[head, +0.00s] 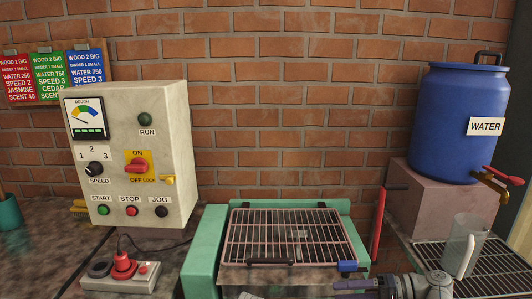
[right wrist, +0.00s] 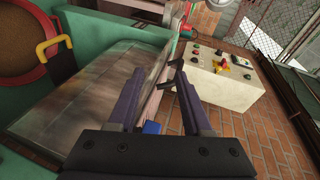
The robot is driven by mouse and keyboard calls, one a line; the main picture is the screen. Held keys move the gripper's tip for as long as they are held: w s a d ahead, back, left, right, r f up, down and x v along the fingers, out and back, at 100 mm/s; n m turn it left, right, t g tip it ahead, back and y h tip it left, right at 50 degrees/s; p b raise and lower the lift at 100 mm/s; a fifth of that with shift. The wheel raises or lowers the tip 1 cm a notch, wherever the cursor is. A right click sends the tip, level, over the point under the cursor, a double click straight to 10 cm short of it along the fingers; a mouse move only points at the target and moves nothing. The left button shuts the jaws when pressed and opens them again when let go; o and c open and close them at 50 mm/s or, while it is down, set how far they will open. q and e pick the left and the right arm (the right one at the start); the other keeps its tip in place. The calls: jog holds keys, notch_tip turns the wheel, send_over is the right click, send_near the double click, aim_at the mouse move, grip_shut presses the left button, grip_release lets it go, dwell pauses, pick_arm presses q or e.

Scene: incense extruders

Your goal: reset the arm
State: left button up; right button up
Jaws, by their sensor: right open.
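My right arm shows at the bottom right of the head view, with its purple-fingered gripper (head: 358,285) pointing left, low in front of the green machine's (head: 203,250) right front corner. In the right wrist view the same gripper (right wrist: 162,82) has its two dark purple fingers spread apart with nothing held between them. My left gripper is in neither view.
The machine's wire grid (head: 285,235) lies closed. A red lever (head: 378,225) stands right of it. A blue water barrel (head: 462,125) sits on a block, with a clear jug (head: 464,247) on a rack below its tap. A red plug (head: 123,265) sits in a power strip at left.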

jog(key=s+a+n+g+h+p, duration=0.3)
jog(key=s+a+h+p, duration=0.6)
jog(key=a+h+p, duration=0.5)
jog(key=shift+n+h+p, duration=0.8)
jog(key=shift+h+p, duration=0.05)
jog(key=shift+h, duration=0.25)
